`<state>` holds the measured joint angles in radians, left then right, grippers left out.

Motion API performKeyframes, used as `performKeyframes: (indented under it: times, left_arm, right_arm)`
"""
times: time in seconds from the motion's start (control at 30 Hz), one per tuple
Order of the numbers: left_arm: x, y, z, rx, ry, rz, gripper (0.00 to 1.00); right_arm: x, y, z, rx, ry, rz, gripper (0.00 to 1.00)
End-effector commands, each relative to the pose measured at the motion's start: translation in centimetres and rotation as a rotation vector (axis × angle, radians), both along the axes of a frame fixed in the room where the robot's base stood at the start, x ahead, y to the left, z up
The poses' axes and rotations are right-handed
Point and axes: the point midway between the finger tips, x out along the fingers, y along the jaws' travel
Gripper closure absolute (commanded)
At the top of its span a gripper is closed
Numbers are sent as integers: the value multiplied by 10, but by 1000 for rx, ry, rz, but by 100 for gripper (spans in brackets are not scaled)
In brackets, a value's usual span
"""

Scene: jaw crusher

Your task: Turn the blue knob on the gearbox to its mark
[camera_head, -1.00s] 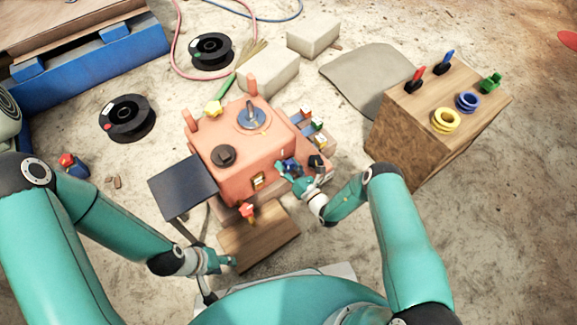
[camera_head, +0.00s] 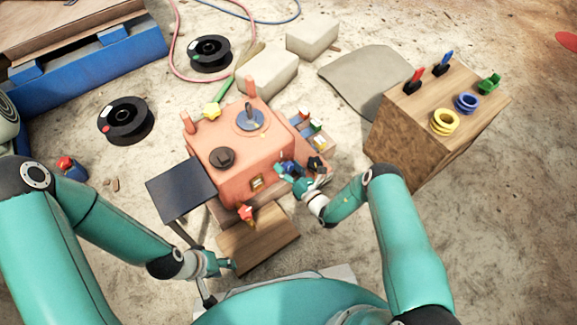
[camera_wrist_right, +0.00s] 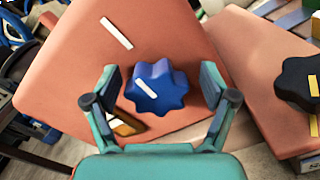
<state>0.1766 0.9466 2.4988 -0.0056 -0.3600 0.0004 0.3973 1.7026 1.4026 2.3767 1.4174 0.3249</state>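The salmon-coloured gearbox (camera_head: 240,145) stands in the middle of the head view. Its blue lobed knob (camera_wrist_right: 160,88) has a white pointer line and sits on the face in the right wrist view. A white mark (camera_wrist_right: 116,33) is on that face, up and left of the knob; the pointer line slants and its offset from the mark is hard to judge. My right gripper (camera_wrist_right: 160,90) is open, with one finger on each side of the knob and a gap at least on the right. My left gripper (camera_head: 224,263) is low in the head view, away from the gearbox; its fingers are too small to read.
A black knob (camera_wrist_right: 300,85) is on a salmon block right of the right gripper. A dark plate (camera_head: 180,188) stands left of the gearbox, and a wooden board (camera_head: 258,240) lies in front. A wooden block (camera_head: 415,135) with rings and levers stands at right.

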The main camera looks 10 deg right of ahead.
Motion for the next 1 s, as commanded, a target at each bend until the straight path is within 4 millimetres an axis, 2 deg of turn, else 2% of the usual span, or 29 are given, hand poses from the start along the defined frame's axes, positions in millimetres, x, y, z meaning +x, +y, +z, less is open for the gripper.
performKeyframes:
  times: [0.33,0.73,1.0]
  left_arm:
    - [0,0,1,0,0,0,60]
    - [0,0,1,0,0,0,60]
    - [0,0,1,0,0,0,60]
  right_arm:
    - [-7,-1,-1,2,4,3,16]
    - [-59,-24,-2,1,4,1,16]
    - [-69,-27,-2,0,2,3,16]
